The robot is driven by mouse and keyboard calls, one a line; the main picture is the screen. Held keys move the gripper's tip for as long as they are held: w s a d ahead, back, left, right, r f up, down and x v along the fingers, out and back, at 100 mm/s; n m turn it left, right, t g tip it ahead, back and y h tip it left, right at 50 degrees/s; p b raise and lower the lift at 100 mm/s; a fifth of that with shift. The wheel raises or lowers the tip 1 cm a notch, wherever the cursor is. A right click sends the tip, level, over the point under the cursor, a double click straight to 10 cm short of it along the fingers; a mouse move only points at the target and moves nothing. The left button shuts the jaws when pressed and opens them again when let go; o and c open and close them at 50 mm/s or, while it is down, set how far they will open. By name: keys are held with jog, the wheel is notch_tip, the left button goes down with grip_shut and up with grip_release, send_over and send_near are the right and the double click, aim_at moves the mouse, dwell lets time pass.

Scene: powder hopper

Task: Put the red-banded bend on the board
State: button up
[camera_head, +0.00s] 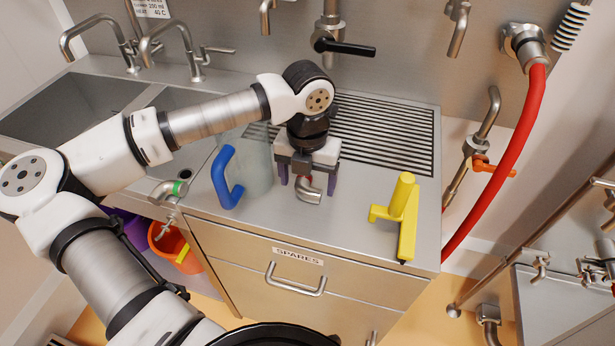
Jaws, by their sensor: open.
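The red-banded bend (308,193) is a short metal elbow on the steel counter, near its front edge. A little red shows at its upper end, just under my gripper. My gripper (307,183) points down over it and is open, with one purple finger on each side of the bend. I cannot tell whether the fingers touch it. The gripper body hides the bend's top. The ribbed draining board (385,132) lies behind and to the right, partly hidden by my arm; no bend shows on its visible part.
A clear jug with a blue handle (226,180) stands close left of my gripper. A green-banded bend (168,190) is at the counter's left front. A yellow tool (402,215) stands at the right. Taps (330,40) hang above the board. Counter between gripper and yellow tool is clear.

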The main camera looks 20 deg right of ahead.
aim_at(308, 185)
notch_tip(308, 185, up, 12)
jog(key=b, duration=0.2)
jog(key=shift+r, duration=0.15)
